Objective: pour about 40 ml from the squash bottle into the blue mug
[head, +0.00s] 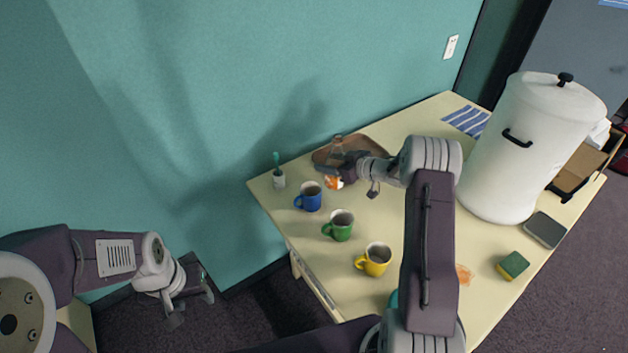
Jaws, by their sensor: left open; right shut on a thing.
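The squash bottle (337,146) is clear with an orange and white label, at the table's far left side. My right gripper (340,170) is shut around its middle and hides part of it. The bottle looks upright; I cannot tell whether its base touches the tray or table. The blue mug (312,200) stands upright just in front and left of the bottle, handle to the left. The bottle is apart from the mug. My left gripper (190,305) is open and empty, low over the floor left of the table.
A green mug (342,229) and a yellow mug (376,261) stand in front of the blue one. A brown tray (372,146) lies behind. A small pot with a brush (279,180) is at the left corner. A large white urn (510,150) and a sponge (512,265) are right.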

